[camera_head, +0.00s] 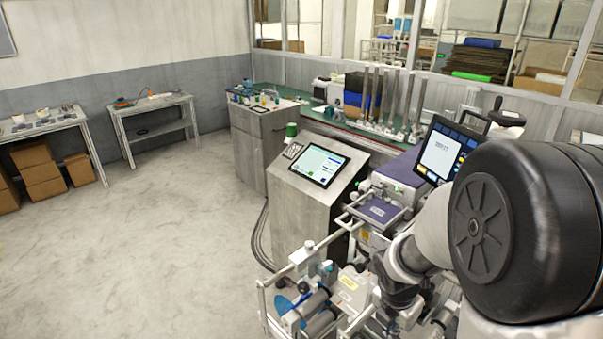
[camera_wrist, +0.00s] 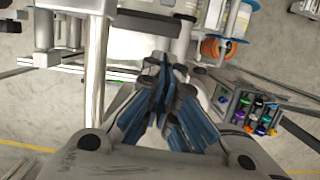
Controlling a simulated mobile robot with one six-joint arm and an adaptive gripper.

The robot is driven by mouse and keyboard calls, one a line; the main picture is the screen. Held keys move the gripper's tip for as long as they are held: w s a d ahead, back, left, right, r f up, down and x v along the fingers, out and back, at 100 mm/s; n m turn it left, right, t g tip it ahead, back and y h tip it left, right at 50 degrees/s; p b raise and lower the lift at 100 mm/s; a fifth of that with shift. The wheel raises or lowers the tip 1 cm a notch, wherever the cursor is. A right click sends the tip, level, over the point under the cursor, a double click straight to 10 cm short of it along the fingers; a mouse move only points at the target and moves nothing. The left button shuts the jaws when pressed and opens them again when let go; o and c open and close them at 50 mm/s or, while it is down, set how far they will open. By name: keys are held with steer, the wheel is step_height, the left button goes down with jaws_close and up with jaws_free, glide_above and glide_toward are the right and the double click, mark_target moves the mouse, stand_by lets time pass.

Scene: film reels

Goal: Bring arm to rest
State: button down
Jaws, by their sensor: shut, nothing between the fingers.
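My gripper (camera_wrist: 163,75) shows in the wrist view with its blue-lined fingers drawn together and nothing between them. It points down over the machine, close to a pale upright post (camera_wrist: 97,70). In the head view my arm reaches in from the right, its black joint large in front. The end of the arm is over the film reel machine (camera_head: 347,283) at the bottom, and my fingertips cannot be made out there.
The machine's metal frame (camera_head: 263,305) stands close around the arm. A console with a screen (camera_head: 318,165) is behind it. Orange reels (camera_wrist: 216,48) and a crate of coloured spools (camera_wrist: 256,112) show in the wrist view. The floor (camera_head: 150,240) at left is clear.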

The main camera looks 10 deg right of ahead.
steer(key=s+a+r+m+t+y+b, duration=0.1)
steer(key=s+a+r+m+b, duration=0.2)
steer(key=s+a+r+m, duration=0.2)
steer(key=s+a+r+m+t+y+b, duration=0.1)
steer(key=s+a+r+m+b, duration=0.2)
steer(key=s+m, duration=0.9)
step_height(320, 180, up, 4)
steer(key=a+m, duration=0.3)
steer(key=m, duration=0.5)
steer(key=shift+t+b, duration=0.3)
steer(key=shift+t, duration=0.1)
steer(key=shift+s+d, duration=0.1)
steer(key=shift+d, duration=0.05)
